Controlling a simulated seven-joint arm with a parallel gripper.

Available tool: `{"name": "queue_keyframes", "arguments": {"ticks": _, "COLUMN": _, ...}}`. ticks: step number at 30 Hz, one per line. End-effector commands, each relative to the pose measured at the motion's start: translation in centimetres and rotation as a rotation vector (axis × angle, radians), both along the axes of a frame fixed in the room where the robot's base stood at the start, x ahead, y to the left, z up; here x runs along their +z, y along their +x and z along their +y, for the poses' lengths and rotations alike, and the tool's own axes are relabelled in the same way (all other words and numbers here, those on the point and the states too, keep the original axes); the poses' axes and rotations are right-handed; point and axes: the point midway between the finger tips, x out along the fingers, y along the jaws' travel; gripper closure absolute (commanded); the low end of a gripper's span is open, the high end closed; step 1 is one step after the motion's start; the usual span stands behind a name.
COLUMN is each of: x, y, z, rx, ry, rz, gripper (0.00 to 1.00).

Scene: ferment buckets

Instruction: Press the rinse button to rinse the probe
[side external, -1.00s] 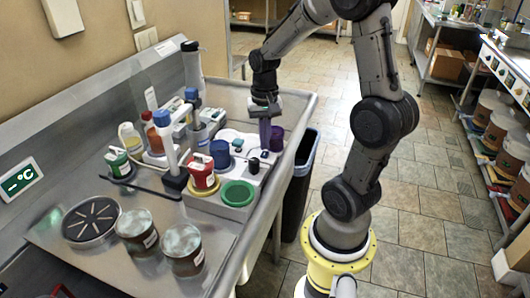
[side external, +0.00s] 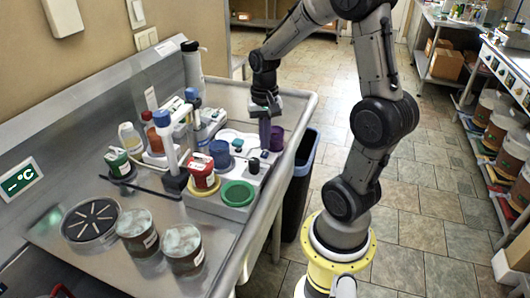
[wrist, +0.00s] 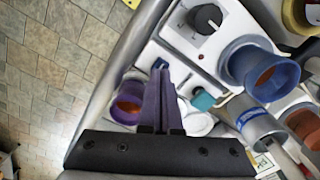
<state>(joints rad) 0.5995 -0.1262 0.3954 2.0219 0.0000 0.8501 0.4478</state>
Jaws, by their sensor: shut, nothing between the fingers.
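My gripper (side external: 265,143) is shut and empty, its purple fingers pointing down over the white-grey station on the bench. In the wrist view the fingertips (wrist: 163,74) lie over a small dark blue button (wrist: 160,63), which the tips partly cover. I cannot tell whether they touch it. A teal button (wrist: 203,99) sits to the right of the fingers; it also shows in the side view (side external: 238,144). No rinse label is readable, so I cannot tell which button is the rinse one. The probe cannot be made out with certainty.
A black knob (wrist: 207,18) stands on the station. A purple cup (wrist: 128,101) and a blue cup (wrist: 262,72) stand beside the fingers. The bench edge is close to my gripper.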

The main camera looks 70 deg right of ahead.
Motion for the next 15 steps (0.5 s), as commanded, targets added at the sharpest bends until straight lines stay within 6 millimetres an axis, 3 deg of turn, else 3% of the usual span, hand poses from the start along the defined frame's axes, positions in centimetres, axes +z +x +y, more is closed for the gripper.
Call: {"name": "queue_keyframes", "arguments": {"ticks": 15, "x": -1.1, "y": 0.0, "z": 0.0, "rx": 0.0, "ry": 0.001, "rz": 0.0, "gripper": 1.0}}
